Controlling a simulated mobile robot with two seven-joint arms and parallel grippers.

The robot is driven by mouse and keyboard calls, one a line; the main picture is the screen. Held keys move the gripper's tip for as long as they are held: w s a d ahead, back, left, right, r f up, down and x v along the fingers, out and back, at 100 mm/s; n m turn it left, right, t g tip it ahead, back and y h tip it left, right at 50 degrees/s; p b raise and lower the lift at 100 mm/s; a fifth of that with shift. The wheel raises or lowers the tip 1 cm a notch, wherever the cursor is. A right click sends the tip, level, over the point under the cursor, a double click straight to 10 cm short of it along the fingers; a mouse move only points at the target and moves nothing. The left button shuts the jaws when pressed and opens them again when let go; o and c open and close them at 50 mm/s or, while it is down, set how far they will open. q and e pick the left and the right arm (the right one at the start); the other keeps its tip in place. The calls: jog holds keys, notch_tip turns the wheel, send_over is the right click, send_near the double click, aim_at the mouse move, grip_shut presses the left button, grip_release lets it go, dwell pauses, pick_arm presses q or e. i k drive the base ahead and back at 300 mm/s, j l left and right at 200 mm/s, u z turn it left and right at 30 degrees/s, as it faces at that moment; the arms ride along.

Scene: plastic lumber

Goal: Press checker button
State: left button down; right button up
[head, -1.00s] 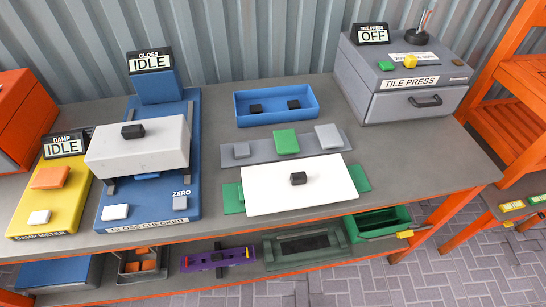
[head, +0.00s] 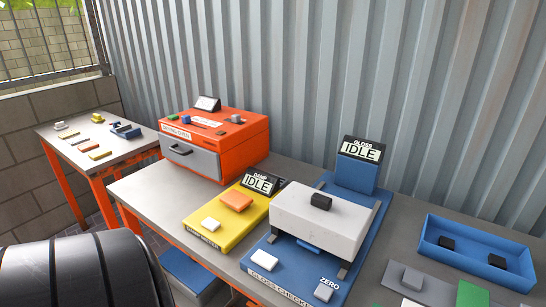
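The gloss checker (head: 258,270) is a blue unit on the grey workbench, right of centre. Its raised screen (head: 361,150) reads "GLOSS IDLE". A white block (head: 318,222) with a black knob (head: 320,201) on top sits across it. A white button (head: 264,260) is on its front left, and a grey button (head: 323,291) marked "ZERO" is on its front right. Neither gripper is in view, and nothing touches the buttons.
A yellow damp meter (head: 216,222), its screen reading "IDLE", stands just left of the checker. An orange drying oven (head: 243,143) is behind it. A blue tray (head: 475,262) with black pieces is at right. A side table (head: 66,148) holds small parts.

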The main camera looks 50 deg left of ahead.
aim_at(265, 260)
jog(key=u, duration=0.4)
jog(key=j+u, duration=0.15)
jog(key=u, duration=0.25)
jog(key=j+u, duration=0.1)
jog(key=u, duration=0.65)
jog(key=j, duration=0.15)
